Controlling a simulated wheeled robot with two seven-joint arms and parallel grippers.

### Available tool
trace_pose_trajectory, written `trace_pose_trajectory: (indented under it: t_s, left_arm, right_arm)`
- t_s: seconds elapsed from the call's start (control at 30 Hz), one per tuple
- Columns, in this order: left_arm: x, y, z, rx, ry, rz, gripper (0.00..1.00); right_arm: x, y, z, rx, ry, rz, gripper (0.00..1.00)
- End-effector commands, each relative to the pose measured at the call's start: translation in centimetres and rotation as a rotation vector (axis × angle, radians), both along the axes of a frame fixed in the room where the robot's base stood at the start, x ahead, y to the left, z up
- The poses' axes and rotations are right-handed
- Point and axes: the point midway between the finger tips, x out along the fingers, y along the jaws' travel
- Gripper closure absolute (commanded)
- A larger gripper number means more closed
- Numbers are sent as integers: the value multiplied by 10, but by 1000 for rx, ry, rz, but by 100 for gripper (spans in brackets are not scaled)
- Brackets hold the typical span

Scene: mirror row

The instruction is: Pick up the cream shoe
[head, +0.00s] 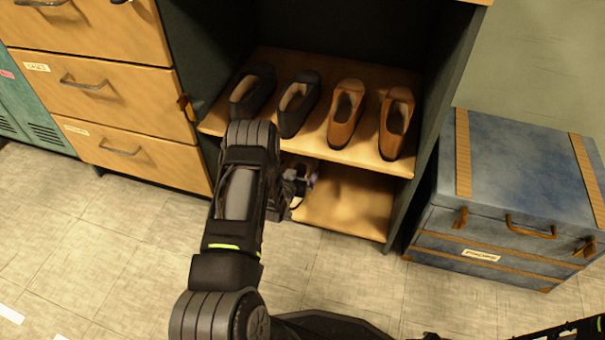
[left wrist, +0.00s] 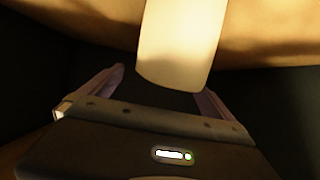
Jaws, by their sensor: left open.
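The cream shoe (left wrist: 180,45) fills the upper middle of the left wrist view. Its near end reaches down between the two fingers of my left gripper (left wrist: 160,84), with a finger on either side. The jaws are open, and I cannot tell whether either finger touches the shoe. In the head view my left gripper (head: 302,180) is inside the lower shelf level, at its left part. There my arm and gripper hide most of the shoe.
On the upper shelf board (head: 262,132) stand a pair of dark shoes (head: 297,105) and a pair of brown shoes (head: 345,115), just above my left gripper. The lower board (head: 350,205) is bare at right. A wooden drawer unit (head: 130,105) and a blue trunk (head: 520,170) flank the shelf.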

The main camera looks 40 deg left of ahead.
Motion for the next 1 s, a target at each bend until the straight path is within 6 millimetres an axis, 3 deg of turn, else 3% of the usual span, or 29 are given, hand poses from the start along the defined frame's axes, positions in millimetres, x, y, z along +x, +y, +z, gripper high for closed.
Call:
trace_pose_trajectory:
  t_s: [0.33,0.53,0.7,1.0]
  left_arm:
    - [5,1,-4,1,-1,0,0]
    - [29,9,-17,2,-2,-2,0]
    - [45,15,-21,2,-2,0,0]
    - [46,15,-19,0,0,0,0]
  right_arm:
    - [1,0,-5,1,-1,0,64]
    - [4,-1,-26,4,-2,-2,64]
    - [6,-2,-31,6,-3,-3,64]
    - [6,-2,-29,7,-3,-3,64]
